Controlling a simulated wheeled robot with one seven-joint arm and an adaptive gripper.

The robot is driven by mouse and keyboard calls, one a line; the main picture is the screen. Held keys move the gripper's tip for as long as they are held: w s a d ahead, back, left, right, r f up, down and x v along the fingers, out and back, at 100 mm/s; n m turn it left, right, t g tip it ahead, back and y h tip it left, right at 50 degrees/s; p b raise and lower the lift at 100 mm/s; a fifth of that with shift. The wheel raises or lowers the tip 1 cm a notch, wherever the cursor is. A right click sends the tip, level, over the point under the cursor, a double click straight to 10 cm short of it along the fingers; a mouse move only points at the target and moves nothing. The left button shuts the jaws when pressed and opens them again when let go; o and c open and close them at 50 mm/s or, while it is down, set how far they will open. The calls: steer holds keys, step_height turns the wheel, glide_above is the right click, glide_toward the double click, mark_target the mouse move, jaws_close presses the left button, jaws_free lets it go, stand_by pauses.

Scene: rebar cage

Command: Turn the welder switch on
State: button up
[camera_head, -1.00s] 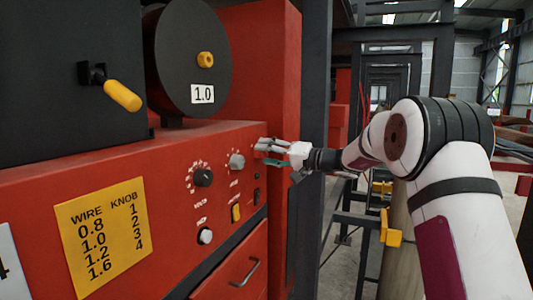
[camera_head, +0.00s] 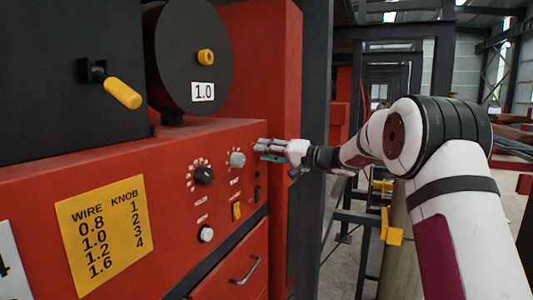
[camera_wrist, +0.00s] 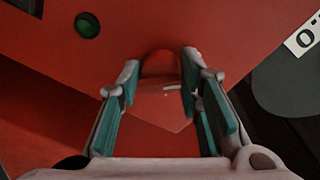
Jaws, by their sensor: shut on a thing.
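The red welder panel (camera_head: 150,165) fills the left of the head view. My gripper (camera_head: 262,147) is at the panel's upper right end, its fingers pointing left against the front. In the wrist view, my gripper (camera_wrist: 160,80) has its two teal-padded fingers on either side of a red rounded knob (camera_wrist: 160,63), and is shut on it. The fingers hide this knob in the head view. A round green lamp or button (camera_wrist: 87,25) is on the panel at the upper left of the wrist view. I cannot read any on or off mark.
Below and left of my gripper are a grey knob (camera_head: 237,160), a black knob (camera_head: 203,176), a yellow switch (camera_head: 236,211) and a white button (camera_head: 206,234). A yellow wire chart (camera_head: 103,222) is at left. A dark post (camera_head: 315,90) stands close behind my gripper.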

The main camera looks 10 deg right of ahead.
steer(key=m+b, duration=0.1)
steer(key=m, duration=0.3)
steer(key=shift+r, duration=0.15)
steer(key=m+g+b, duration=0.1)
steer(key=m, duration=0.3)
steer(key=shift+r, duration=0.15)
steer(key=m, duration=0.4)
steer(key=shift+r+m+g, duration=0.1)
steer(key=shift+m+g, duration=0.2)
steer(key=shift+w+d+m, duration=0.1)
steer(key=shift+d+m, duration=0.05)
steer(key=shift+m, duration=1.65)
steer(key=o, duration=1.1)
steer(key=v, duration=1.2)
steer(key=shift+w+d, duration=0.1)
steer(key=shift+w, duration=0.05)
